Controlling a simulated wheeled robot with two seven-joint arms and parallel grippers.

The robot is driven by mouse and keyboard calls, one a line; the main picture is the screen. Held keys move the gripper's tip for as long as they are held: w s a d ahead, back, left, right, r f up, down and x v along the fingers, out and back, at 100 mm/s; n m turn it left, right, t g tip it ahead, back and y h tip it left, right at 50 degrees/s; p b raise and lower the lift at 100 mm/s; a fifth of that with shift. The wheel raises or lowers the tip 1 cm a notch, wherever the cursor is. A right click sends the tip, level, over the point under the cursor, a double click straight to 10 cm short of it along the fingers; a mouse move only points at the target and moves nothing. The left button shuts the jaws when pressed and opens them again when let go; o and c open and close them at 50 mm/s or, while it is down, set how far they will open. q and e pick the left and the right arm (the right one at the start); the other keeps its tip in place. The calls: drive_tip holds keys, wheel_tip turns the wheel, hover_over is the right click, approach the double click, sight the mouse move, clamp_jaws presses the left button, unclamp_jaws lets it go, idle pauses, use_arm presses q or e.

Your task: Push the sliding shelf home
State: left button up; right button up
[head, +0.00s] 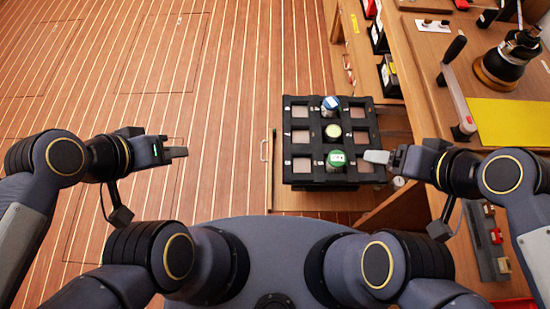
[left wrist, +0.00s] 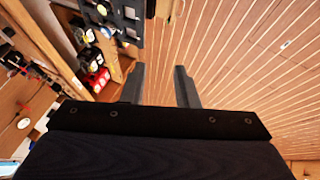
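The sliding shelf (head: 305,201) is a wooden board standing out to the left from the cabinet, with a light handle (head: 263,150) along its left front. A black tray (head: 289,150) with square compartments lies on it and holds a blue-topped jar (head: 330,103), a yellow-topped jar (head: 333,131) and a green-topped jar (head: 337,159) in its middle column. My left gripper (head: 182,152) is over the floor, apart from the shelf; its fingers are spread and empty in the left wrist view (left wrist: 159,75). My right gripper (head: 372,156) is over the tray's lower right; its finger opening is not clear.
A wooden bench (head: 425,60) with a yellow mat (head: 510,122), a dark lamp-like device (head: 505,60) and a black-handled lever (head: 455,85) fills the right. Several small boxes (head: 388,75) stand along its side. The striped plank floor (head: 225,60) is clear on the left.

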use_arm(q)
drive_tip(key=shift+w+d+f, duration=0.2)
drive_tip(key=shift+f, duration=0.15)
drive_tip(key=shift+c, duration=1.3)
drive_tip(key=w+d+f+n+g+h+b, duration=0.1)
drive_tip(key=w+d+f+n+h+b, duration=0.1)
drive_tip(key=f, duration=0.1)
drive_tip(key=w+d+f+n+g+b, duration=0.1)
drive_tip(key=w+f+n, duration=0.1)
drive_tip(key=shift+g+h, duration=0.3)
drive_tip(key=shift+h, duration=0.1)
clamp_jaws()
drive_tip(key=w+d+f+n+g+h+b, duration=0.1)
drive_tip(key=w+f+n+b, duration=0.2)
drive_tip(key=f, duration=0.5)
drive_tip(key=w+d+f+n+g+h, duration=0.1)
drive_tip(key=w+f+n, duration=0.1)
drive_tip(key=f+n, duration=0.4)
drive_tip(key=w+d+f+n+g+b, duration=0.1)
drive_tip(key=w+d+f+n+b, duration=0.15)
drive_tip(key=f, duration=0.65)
drive_tip(key=d+f+n+b, duration=0.1)
drive_tip(key=d+f+b, duration=0.1)
drive_tip(key=d+f, duration=0.4)
drive_tip(key=shift+w+d+f, duration=0.35)
drive_tip(key=shift+d+f, duration=0.05)
drive_tip(key=shift+d, duration=1.75)
